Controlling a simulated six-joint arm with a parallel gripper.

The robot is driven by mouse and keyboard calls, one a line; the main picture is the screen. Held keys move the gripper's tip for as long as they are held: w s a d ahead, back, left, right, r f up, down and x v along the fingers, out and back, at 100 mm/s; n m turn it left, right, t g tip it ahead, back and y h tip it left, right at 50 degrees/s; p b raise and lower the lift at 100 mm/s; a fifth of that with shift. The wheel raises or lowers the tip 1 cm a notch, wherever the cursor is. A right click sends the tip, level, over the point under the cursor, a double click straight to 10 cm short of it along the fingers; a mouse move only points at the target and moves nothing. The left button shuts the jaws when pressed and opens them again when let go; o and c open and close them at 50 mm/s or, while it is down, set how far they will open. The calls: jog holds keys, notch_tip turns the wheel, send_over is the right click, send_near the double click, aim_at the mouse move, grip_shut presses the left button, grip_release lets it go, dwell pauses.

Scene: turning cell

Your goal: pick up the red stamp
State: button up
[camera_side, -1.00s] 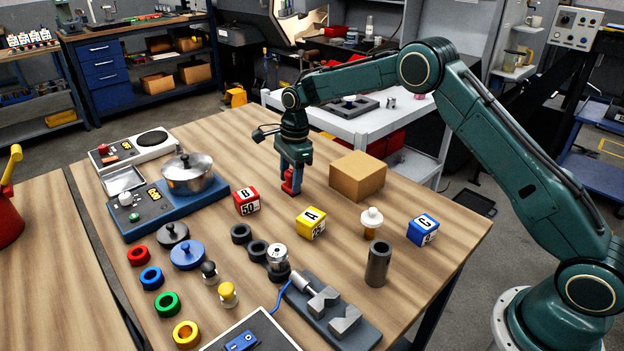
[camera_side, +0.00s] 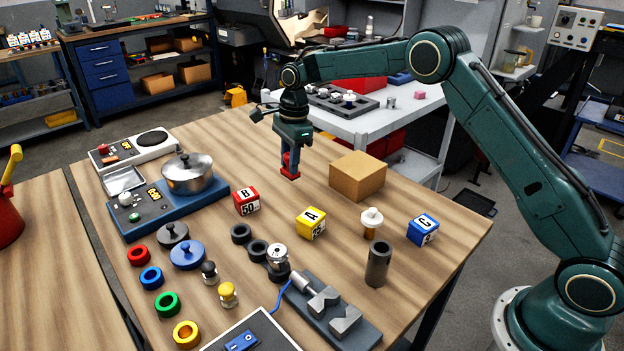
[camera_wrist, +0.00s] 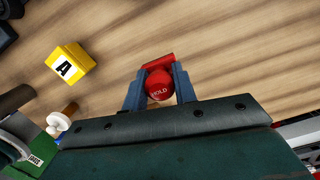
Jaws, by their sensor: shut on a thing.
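The red stamp (camera_side: 290,166) is held between the fingers of my gripper (camera_side: 290,160), above the wooden table. In the side view its red base hangs below the fingertips, clear of the tabletop. The stamp's underside is hidden.
A cardboard box (camera_side: 357,176) stands to the right of my gripper. A pot (camera_side: 188,173) on a blue station stands left. Table around the gripper is clear.

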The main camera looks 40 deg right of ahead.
aim_at(288, 154)
jog(key=shift+r, duration=2.55)
